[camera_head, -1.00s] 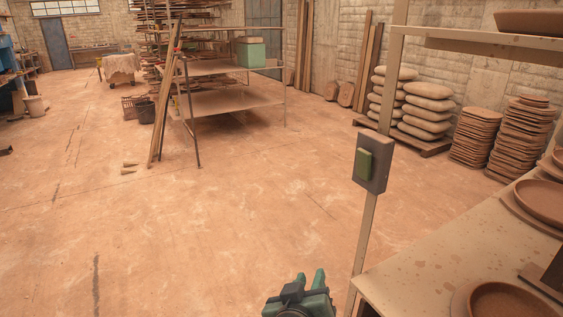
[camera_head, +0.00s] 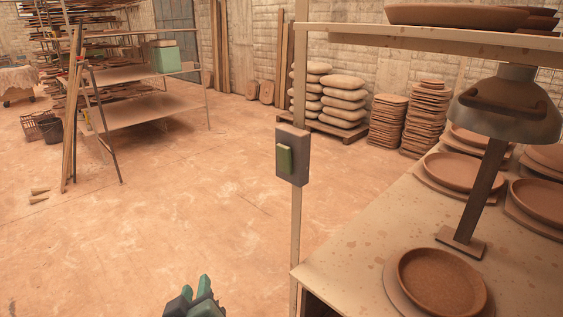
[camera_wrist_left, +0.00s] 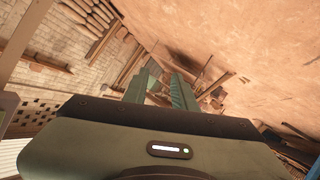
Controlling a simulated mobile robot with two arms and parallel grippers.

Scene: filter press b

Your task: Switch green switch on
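The green switch (camera_head: 284,159) is a rocker on the left-facing side of a grey box (camera_head: 298,160). The box is fixed to the upright post (camera_head: 296,220) at the corner of the shelf unit. I cannot tell whether the switch is on or off. My left gripper (camera_head: 198,285) is at the bottom of the head view, below and left of the switch and apart from it. In the left wrist view its two green fingers (camera_wrist_left: 164,86) stand apart with nothing visible between them. My right gripper is not in view.
A work shelf (camera_head: 400,205) right of the post holds terracotta plates (camera_head: 440,283) and a lamp-like metal piece (camera_head: 505,105). An upper shelf (camera_head: 420,38) hangs above. Open floor (camera_head: 150,220) lies left of the post.

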